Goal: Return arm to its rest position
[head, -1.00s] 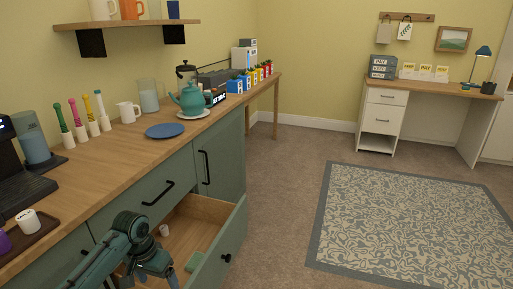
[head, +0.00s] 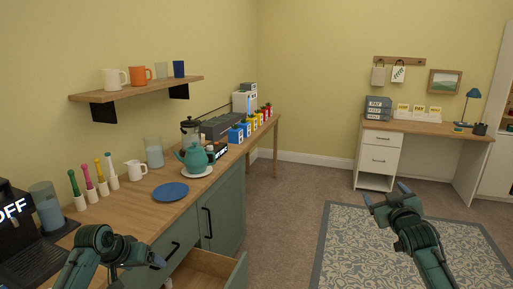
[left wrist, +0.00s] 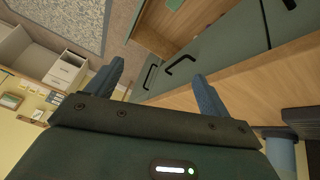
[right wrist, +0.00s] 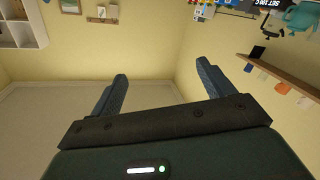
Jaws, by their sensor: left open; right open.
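My left gripper (head: 138,262) is in the lower left of the head view, in front of the counter and close to the pulled-out drawer (head: 210,268). Its two fingers stand apart in the left wrist view (left wrist: 160,72), with nothing between them. My right gripper (head: 386,194) is raised at the right of the head view, over the floor and rug in the picture. Its fingers are apart and empty in the right wrist view (right wrist: 162,72), which faces the wall and floor. Most of the drawer's inside is cut off by the lower edge of the head view.
A shelf (head: 135,90) hangs above. A white desk (head: 440,128) stands far right. Open floor lies between.

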